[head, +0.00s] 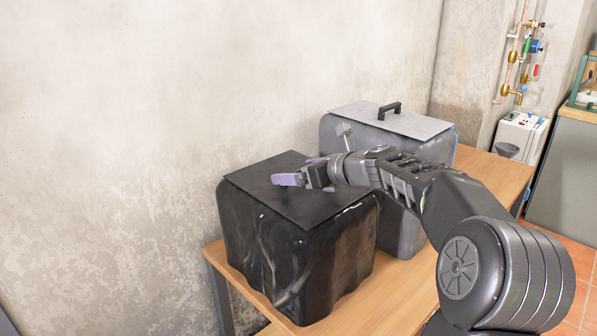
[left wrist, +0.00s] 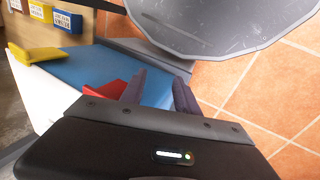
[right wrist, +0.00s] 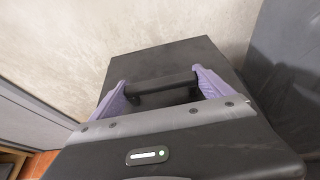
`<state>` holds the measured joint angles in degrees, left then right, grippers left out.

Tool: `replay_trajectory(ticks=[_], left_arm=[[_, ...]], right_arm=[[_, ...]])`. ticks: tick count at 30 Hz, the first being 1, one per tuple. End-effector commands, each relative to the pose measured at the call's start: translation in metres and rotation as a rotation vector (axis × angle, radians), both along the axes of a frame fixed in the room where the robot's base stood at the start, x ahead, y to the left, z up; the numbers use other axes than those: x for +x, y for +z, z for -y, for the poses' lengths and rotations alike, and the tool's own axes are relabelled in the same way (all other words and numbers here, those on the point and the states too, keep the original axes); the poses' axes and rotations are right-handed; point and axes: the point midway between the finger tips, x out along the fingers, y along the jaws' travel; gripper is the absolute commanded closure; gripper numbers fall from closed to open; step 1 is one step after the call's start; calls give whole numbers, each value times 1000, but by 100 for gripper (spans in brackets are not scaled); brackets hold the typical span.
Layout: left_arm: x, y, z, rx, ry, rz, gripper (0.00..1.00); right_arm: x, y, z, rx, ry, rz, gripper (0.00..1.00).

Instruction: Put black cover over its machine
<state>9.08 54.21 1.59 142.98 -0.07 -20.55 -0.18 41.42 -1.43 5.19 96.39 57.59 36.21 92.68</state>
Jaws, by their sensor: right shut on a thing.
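The black cover (head: 300,250) stands upright on the wooden table, with glossy wavy sides and a flat black top. My right gripper (head: 300,171) is at the top of the cover. In the right wrist view its purple fingers (right wrist: 160,88) are at the two ends of the cover's black handle, shut on it. The black cover's top also shows there (right wrist: 185,55). Whether a machine is under the cover is hidden. My left gripper (left wrist: 160,90) shows only in the left wrist view, its fingers apart with nothing between them.
A grey cover (head: 405,122) with a black handle stands behind the black one on the wooden table (head: 398,285). A wall rises along the left. In the left wrist view are a blue surface (left wrist: 105,72), a yellow bin (left wrist: 35,55) and a round grey top (left wrist: 210,20).

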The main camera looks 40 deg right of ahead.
Motion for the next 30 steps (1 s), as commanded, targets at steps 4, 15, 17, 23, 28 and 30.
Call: replay_trajectory(ticks=[4, 15, 17, 23, 28, 30], left_arm=[[0, -1, 0, 0, 0, 0, 62], [0, -1, 0, 0, 0, 0, 62], [0, -1, 0, 0, 0, 0, 62], [0, -1, 0, 0, 0, 0, 62], [0, -1, 0, 0, 0, 0, 62], [0, 0, 0, 0, 0, 0, 62]], right_arm=[[0, -2, 0, 1, 0, 1, 77], [0, -3, 0, 0, 0, 0, 0], [0, -3, 0, 1, 0, 0, 0], [-8, 1, 1, -1, -1, 0, 0], [-31, 11, 3, -2, -3, 1, 0], [-42, 15, 4, -2, -1, 1, 0]])
